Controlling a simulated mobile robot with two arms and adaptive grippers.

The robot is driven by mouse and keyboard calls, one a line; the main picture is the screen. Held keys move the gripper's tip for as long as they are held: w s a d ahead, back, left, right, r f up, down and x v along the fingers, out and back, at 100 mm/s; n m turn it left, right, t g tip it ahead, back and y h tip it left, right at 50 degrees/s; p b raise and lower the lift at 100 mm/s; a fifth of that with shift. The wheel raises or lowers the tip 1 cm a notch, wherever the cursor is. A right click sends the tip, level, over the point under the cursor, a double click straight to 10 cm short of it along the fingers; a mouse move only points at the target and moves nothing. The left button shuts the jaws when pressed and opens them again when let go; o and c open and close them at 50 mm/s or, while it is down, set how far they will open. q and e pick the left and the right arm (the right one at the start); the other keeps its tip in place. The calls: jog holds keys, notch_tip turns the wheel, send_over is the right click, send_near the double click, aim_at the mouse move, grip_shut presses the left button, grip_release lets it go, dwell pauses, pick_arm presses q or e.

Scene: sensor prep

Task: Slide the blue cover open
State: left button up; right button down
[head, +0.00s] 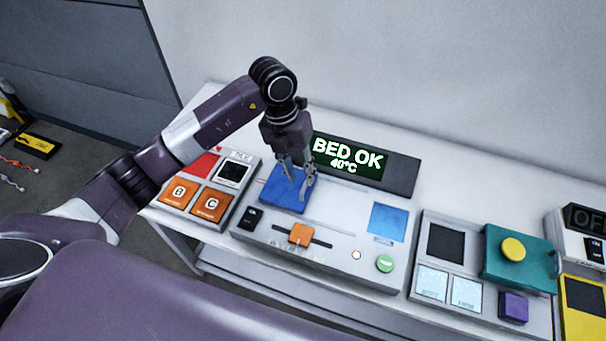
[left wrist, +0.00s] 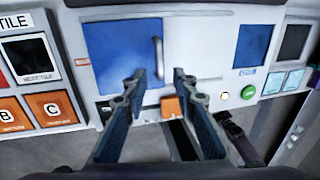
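The blue cover (head: 279,196) is a flat blue square at the left end of the middle panel. It also shows in the left wrist view (left wrist: 112,50), with an upright grey handle (left wrist: 158,57) near its right edge. My left gripper (head: 299,187) points down over the right part of the cover. In the left wrist view its fingers (left wrist: 158,76) are apart, one on each side of the handle's line. I cannot tell whether they touch the handle. My right gripper is in neither view.
The middle panel also has an orange slider knob (head: 300,235), a green button (head: 384,263) and a blue square (head: 387,221) at right. A display (head: 346,158) reading "BED OK 40°C" stands behind. Orange B and C tiles (head: 195,201) lie left; a teal block (head: 519,258) with a yellow button lies right.

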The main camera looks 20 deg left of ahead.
aim_at(305, 184)
pick_arm(q)
jog(key=shift+w+d+f, duration=0.15)
jog(key=shift+f, duration=0.45)
jog(key=shift+w+d+f, duration=0.1)
jog(key=shift+f, duration=0.85)
jog(key=c, duration=0.7)
grip_shut()
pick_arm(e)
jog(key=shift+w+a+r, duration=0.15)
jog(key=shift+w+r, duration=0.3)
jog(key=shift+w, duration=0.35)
pick_arm(q)
jog(key=shift+d, duration=0.1)
